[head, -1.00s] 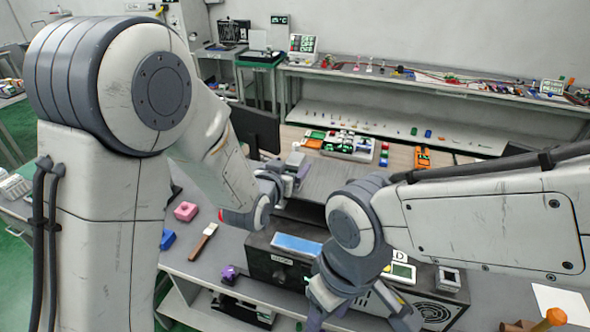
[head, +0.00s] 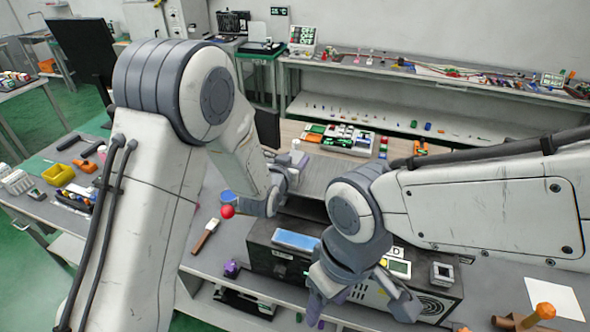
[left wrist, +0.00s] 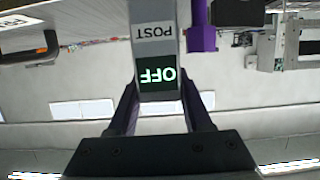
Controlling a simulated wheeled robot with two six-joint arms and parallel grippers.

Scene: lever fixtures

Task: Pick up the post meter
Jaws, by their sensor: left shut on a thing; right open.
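The post meter (left wrist: 154,35) is a grey block with a POST label and a dark green screen reading OFF, upside down in the left wrist view. My left gripper (left wrist: 160,92) is shut on it, one finger on each side. In the head view my left gripper (head: 287,176) is over the back part of the bench, partly hidden by its own arm; a small pale part at its tips may be the meter, but this is unclear. My right gripper (head: 364,300) is open and empty, low in front of the black machine.
A black machine (head: 262,262) with a blue-topped pad (head: 297,240) stands on the bench. A red ball knob (head: 227,211), a wooden-handled brush (head: 206,235) and a purple knob (head: 232,268) are left of it. A white sheet (head: 553,302) and an orange knob (head: 545,311) are at right.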

